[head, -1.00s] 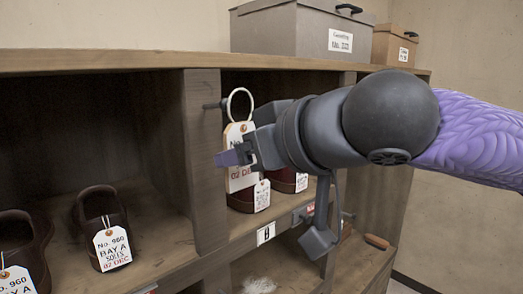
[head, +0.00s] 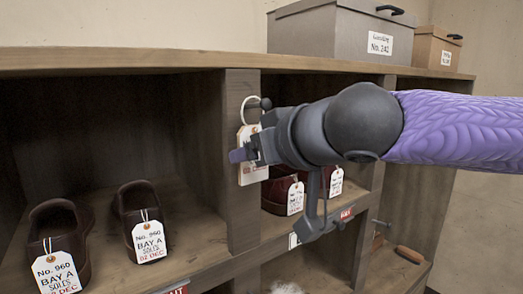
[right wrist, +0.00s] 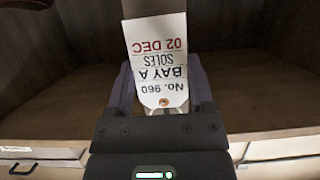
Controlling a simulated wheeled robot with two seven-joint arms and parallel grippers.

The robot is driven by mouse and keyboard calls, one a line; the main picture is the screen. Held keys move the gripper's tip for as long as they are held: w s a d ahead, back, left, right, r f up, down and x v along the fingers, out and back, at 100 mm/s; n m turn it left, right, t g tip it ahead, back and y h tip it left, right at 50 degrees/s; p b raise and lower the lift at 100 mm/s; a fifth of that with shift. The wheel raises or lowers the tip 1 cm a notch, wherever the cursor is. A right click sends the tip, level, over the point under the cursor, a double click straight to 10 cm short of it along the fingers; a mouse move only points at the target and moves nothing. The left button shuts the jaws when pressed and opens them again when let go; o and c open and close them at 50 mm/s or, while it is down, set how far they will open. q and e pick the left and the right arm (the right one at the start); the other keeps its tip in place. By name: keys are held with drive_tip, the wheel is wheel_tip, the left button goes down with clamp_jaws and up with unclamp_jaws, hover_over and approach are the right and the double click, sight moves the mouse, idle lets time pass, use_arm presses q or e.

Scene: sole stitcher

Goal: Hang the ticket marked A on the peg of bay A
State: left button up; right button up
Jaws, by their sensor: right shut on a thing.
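The ticket (head: 247,170) is a white tag reading No. 960, BAY A, SOLES, 02 DEC, with a pale ring (head: 243,108) at its top. In the right wrist view the ticket (right wrist: 157,65) appears upside down between the fingers. My right gripper (head: 252,152) is shut on it, in front of the divider. A dark peg (head: 266,103) with a round knob is at the ring's upper right edge. I cannot tell whether the ring is around the peg or only beside it. My left gripper is not in view.
Brown shoes (head: 140,208) with BAY A tags stand in the left bay. Dark red shoes (head: 278,186) with tags stand in the bay right of the divider (head: 240,215). A grey box (head: 320,32) and a brown box (head: 432,50) sit on the shelf top (head: 120,60).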

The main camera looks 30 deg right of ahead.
idle(0.4)
drive_tip(key=o, duration=1.2)
drive_tip(key=shift+c, duration=0.2)
drive_tip(key=v, duration=1)
drive_tip(key=shift+b, duration=0.45)
